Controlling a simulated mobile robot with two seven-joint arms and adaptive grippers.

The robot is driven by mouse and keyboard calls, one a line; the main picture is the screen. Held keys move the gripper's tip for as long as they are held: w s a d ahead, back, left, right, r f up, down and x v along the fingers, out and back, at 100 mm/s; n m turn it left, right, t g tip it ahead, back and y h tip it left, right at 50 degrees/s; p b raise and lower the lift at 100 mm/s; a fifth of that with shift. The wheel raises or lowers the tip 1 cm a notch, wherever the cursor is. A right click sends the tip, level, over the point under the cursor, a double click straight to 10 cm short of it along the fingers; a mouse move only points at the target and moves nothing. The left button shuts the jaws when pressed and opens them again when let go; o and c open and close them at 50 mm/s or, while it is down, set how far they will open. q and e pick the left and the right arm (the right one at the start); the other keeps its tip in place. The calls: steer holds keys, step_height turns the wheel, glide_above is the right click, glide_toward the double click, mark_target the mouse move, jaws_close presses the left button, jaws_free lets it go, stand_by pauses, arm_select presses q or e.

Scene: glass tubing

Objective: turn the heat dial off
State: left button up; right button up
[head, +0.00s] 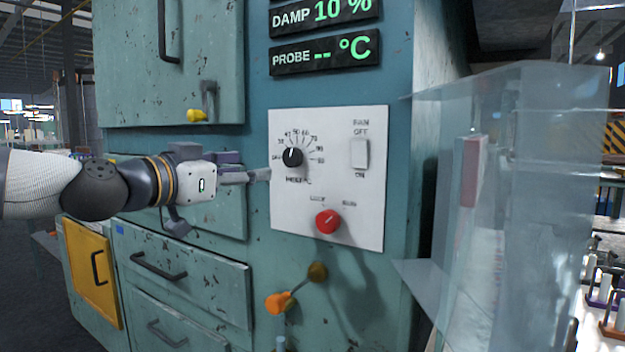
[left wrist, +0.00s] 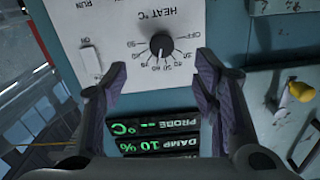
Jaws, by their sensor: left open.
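The black heat dial (head: 292,157) sits on the white control panel (head: 345,200), with OFF at the left of its scale in the head view. The dial also shows in the left wrist view (left wrist: 162,45), upside down; its white mark points among the middle numbers, away from OFF. My left gripper (head: 268,175) is just left of the dial in the head view. In the left wrist view the gripper (left wrist: 162,72) is open, its fingers apart on either side of the dial's line and not touching it. My right gripper is not in view.
A fan switch (head: 359,154) is right of the dial and a red knob (head: 327,222) is below it. An orange-ended lever (head: 280,301) sticks out lower down. A yellow-tipped door latch (head: 198,115) is up left. A clear shield (head: 525,180) stands at the right.

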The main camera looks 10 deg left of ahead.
arm_select(q)
steer(key=b, duration=0.3)
glide_toward(290, 157)
steer(key=w+f, duration=0.2)
steer(key=w, duration=0.1)
steer(key=w+d, duration=0.1)
steer(key=w+r, duration=0.1)
steer(key=w, duration=0.1)
steer(key=w+d+r, duration=0.1)
steer(key=w, duration=0.1)
steer(key=shift+d, duration=0.35)
steer(key=c, duration=1.2)
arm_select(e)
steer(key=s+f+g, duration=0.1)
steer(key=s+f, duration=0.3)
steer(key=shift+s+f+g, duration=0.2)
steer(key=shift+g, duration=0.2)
